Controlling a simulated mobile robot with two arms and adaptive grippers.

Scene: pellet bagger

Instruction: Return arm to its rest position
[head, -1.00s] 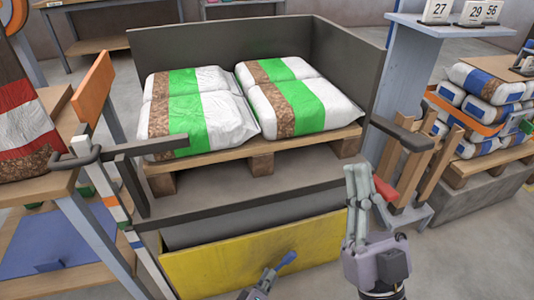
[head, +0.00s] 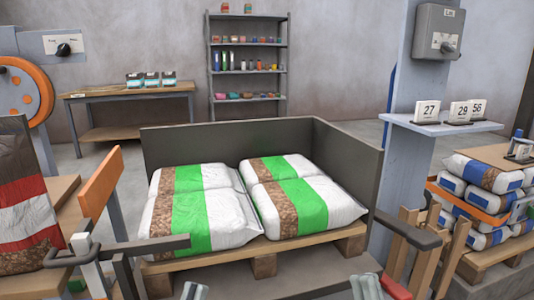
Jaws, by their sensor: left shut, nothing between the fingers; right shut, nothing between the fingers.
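My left gripper (head: 195,291) shows only as grey fingertips at the bottom edge of the head view, left of centre. My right gripper (head: 367,288) shows as grey-green fingers at the bottom edge, right of centre, in front of the pallet. Both are shut with nothing held. The rest of both arms is below the picture, so their full pose is hidden. Several white, green and brown bags (head: 204,207) lie flat on a wooden pallet (head: 264,265) beyond the grippers, apart from them.
A dark grey panel enclosure (head: 260,137) surrounds the pallet's back and right. A dark handle bar (head: 408,231) sticks out at right, near a red part (head: 395,287) beside my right gripper. A post with a shelf (head: 443,127) and stacked blue-white bags (head: 490,175) stand right.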

